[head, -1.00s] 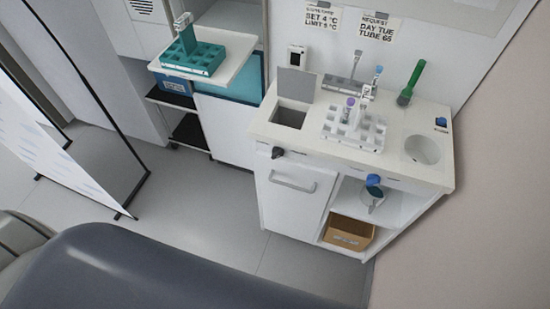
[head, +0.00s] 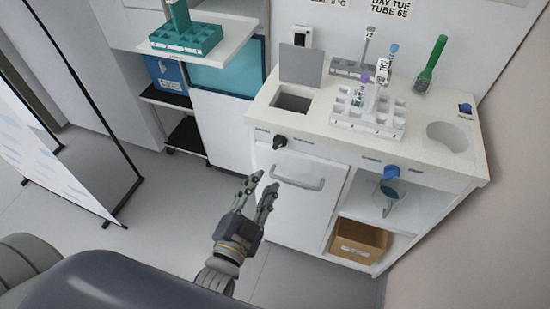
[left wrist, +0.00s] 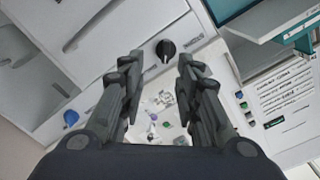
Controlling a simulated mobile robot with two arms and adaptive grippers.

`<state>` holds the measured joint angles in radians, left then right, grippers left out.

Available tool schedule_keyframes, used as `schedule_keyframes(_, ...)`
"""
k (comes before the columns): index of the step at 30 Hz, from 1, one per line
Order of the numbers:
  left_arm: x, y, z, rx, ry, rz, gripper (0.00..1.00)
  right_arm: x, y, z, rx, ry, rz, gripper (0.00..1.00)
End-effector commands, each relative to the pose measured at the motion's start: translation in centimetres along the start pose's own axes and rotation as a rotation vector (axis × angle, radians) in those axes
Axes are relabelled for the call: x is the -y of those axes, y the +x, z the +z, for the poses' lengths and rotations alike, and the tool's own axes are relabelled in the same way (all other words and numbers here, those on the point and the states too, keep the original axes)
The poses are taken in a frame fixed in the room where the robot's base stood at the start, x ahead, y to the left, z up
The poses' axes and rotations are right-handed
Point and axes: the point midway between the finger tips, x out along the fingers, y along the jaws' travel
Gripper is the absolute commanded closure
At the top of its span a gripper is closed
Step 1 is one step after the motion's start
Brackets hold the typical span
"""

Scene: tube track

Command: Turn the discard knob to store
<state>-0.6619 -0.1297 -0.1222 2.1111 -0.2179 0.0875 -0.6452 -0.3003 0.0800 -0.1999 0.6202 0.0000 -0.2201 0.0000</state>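A black knob (head: 279,142) sits on the upper left front of the white cabinet, and a blue knob (head: 391,172) sits further right on the same front. Small labels stand beside both, too small to read, so I cannot tell which is the discard knob. My left gripper (head: 264,182) is open and empty, in front of the cabinet and below the black knob in the picture. In the left wrist view the black knob (left wrist: 166,50) shows between the open fingertips, apart from them. The blue knob (left wrist: 71,117) is to the left there. My right gripper is not in view.
A door handle (head: 298,180) juts out below the black knob. The countertop holds a white tube rack (head: 368,125), an open bin lid (head: 301,65) and a green-handled tool (head: 431,62). A teal rack (head: 186,38) stands on a shelf at left. The floor before the cabinet is clear.

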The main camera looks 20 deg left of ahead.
Motion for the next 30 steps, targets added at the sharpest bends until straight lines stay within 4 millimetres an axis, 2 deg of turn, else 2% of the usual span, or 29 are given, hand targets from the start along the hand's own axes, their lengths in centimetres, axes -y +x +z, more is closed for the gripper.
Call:
schedule_keyframes(3,0.9,0.2,-0.7,-0.014,0.012,-0.022,0.69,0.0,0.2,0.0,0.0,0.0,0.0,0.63)
schedule_keyframes(7,1.0,1.5,-0.8,-0.017,0.013,-0.024,0.69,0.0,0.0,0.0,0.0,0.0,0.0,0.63)
schedule_keyframes(21,1.1,9.1,-0.8,-0.015,0.011,-0.022,0.69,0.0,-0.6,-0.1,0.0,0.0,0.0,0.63)
schedule_keyframes(25,1.1,10.3,-0.8,-0.014,0.01,-0.02,0.69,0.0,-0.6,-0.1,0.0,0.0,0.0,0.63)
schedule_keyframes(30,1.1,10.8,-0.8,-0.013,0.01,-0.02,0.69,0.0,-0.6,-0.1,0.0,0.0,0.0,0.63)
